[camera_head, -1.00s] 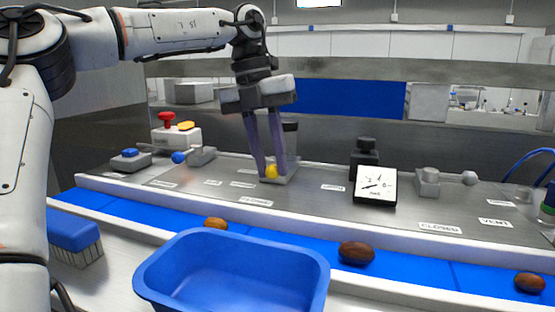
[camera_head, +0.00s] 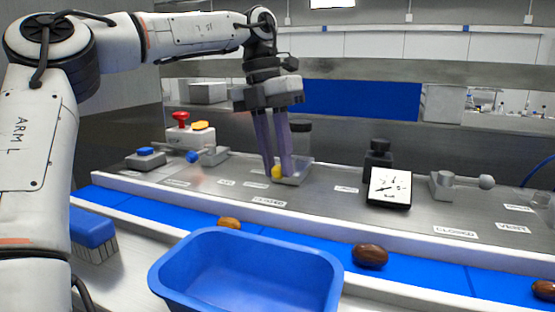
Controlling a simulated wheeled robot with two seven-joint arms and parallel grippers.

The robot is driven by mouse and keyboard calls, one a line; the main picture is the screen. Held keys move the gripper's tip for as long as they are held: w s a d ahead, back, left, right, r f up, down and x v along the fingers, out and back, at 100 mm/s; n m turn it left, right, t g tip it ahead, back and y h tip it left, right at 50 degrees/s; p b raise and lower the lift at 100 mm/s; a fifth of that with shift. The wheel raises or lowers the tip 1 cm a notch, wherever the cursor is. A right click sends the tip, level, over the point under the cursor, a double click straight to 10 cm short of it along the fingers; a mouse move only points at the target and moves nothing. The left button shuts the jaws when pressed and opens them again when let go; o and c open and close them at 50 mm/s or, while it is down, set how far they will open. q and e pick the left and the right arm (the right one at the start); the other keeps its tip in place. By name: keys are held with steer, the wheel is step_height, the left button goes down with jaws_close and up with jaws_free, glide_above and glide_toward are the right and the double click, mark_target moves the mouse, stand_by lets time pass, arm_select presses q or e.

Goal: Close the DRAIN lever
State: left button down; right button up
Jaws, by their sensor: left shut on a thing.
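My left gripper (camera_head: 277,172) reaches down from above with its fingers around a yellow knob (camera_head: 278,171) on the panel. The knob is at the left side of a pale lever base (camera_head: 296,177), partly hidden by the fingers. A lever with a blue knob (camera_head: 193,157) is further left. A lever with a pale round knob (camera_head: 487,182) is at the right, its arm pointing right. The small labels are too blurred to tell for sure which lever is DRAIN. My right gripper is not in view.
A red button (camera_head: 181,119) is at the left. In front run the blue belt with brown dates (camera_head: 370,255), a blue tub (camera_head: 247,235) and a brush (camera_head: 92,230).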

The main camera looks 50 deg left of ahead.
arm_select(q)
steer(key=c, duration=1.5)
jaws_free()
steer(key=shift+c, duration=0.2)
steer(key=shift+a+r, duration=0.1)
step_height(320, 180, up, 10)
steer(key=a, duration=0.1)
steer(key=shift+s+a, duration=0.35)
steer(key=shift+a, duration=0.05)
